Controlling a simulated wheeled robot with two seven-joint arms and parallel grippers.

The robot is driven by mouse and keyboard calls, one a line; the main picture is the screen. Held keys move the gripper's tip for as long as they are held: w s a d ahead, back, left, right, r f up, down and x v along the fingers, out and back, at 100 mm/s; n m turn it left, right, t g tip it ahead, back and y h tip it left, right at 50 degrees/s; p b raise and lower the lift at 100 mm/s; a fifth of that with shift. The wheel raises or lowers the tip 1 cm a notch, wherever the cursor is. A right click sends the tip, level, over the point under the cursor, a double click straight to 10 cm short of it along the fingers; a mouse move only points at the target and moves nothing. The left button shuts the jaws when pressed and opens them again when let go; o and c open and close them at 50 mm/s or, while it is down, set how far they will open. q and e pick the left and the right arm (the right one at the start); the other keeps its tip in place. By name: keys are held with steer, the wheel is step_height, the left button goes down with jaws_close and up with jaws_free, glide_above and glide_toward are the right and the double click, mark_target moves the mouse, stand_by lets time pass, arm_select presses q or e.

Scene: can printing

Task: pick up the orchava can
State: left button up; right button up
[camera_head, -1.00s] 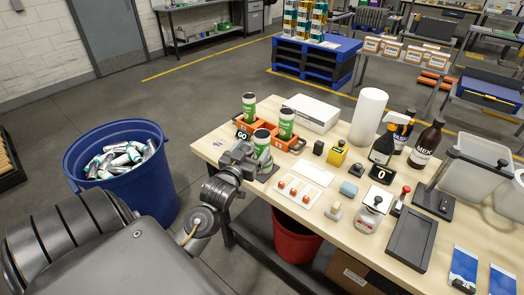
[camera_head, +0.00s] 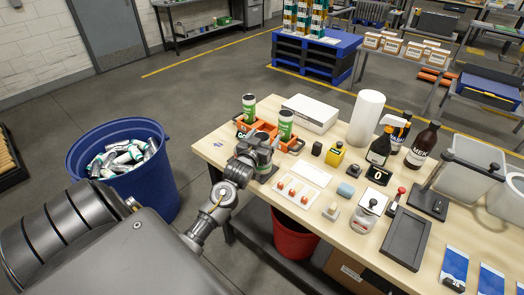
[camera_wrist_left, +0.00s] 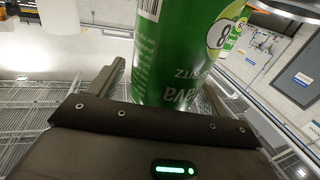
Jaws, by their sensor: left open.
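My left gripper (camera_head: 262,146) is at the near left edge of the workbench (camera_head: 212,150), in front of the nearest green orchava can. In the head view the gripper hides most of that can. In the left wrist view the green can (camera_wrist_left: 180,55) with upside-down lettering ending in "ava" stands between the two open fingers. I cannot tell whether they touch it. Two more green and white cans stand in the orange holder (camera_head: 243,127), one at the back left (camera_head: 249,107) and one to the right (camera_head: 286,124). My right gripper is out of view.
A white roll (camera_head: 367,118) and dark bottles stand farther right. A blue bin of cans (camera_head: 123,191) stands left of the bench.

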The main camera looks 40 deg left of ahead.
arm_select(q)
steer(key=c, duration=1.4)
